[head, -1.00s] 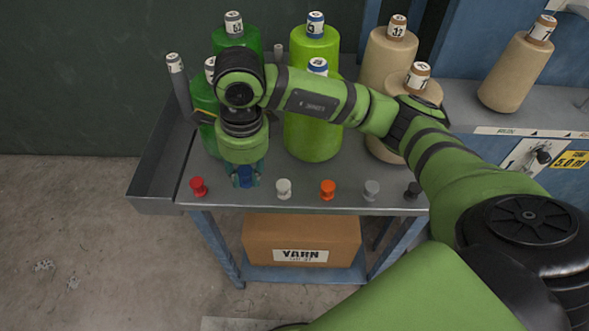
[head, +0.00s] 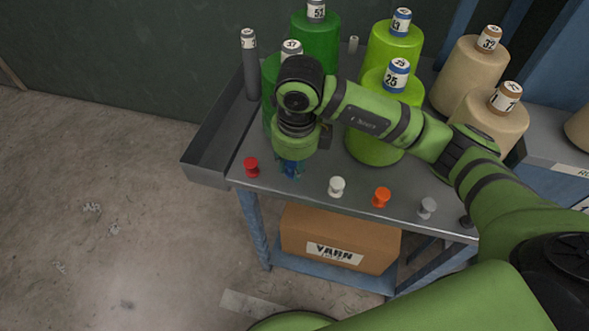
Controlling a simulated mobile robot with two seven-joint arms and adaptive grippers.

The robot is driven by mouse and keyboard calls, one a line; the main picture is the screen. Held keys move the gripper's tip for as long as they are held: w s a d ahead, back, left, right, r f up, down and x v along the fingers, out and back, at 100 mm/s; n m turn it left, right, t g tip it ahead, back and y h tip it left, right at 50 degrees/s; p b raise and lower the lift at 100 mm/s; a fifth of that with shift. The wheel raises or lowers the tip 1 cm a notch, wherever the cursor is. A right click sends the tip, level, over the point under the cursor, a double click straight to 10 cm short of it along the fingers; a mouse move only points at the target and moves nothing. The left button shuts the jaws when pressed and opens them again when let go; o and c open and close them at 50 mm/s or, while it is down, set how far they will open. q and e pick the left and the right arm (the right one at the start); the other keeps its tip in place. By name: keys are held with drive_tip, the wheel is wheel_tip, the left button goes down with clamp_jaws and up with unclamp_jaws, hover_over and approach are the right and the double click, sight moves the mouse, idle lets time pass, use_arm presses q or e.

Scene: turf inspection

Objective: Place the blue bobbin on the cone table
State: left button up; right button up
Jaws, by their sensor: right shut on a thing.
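My right gripper (head: 291,169) points down at the front edge of the grey cone table (head: 218,168), between a red bobbin (head: 251,167) and a white bobbin (head: 336,186). It is shut on the blue bobbin (head: 291,172), which shows only as a small blue patch between the fingers. I cannot tell whether the blue bobbin touches the tabletop or is held just above it. My left gripper is out of view.
An orange bobbin (head: 381,197) and a grey bobbin (head: 427,207) stand further right along the front edge. Green, lime (head: 394,41) and tan (head: 466,72) yarn cones fill the table behind. A yarn carton (head: 338,239) sits on the lower shelf.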

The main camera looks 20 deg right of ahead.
sight(293, 174)
drive_tip(key=shift+f, duration=1.6)
drive_tip(key=shift+f, duration=0.1)
drive_tip(key=shift+f, duration=0.15)
drive_tip(key=o, duration=0.9)
drive_tip(key=shift+o, duration=0.2)
drive_tip(key=shift+r, duration=0.2)
drive_tip(key=shift+r, duration=0.2)
drive_tip(key=r, duration=0.7)
drive_tip(key=s+r, duration=0.1)
drive_tip(key=r, duration=0.3)
drive_tip(key=shift+d+r+b, duration=0.2)
drive_tip(key=shift+r+b, duration=0.1)
drive_tip(key=shift+r, duration=0.05)
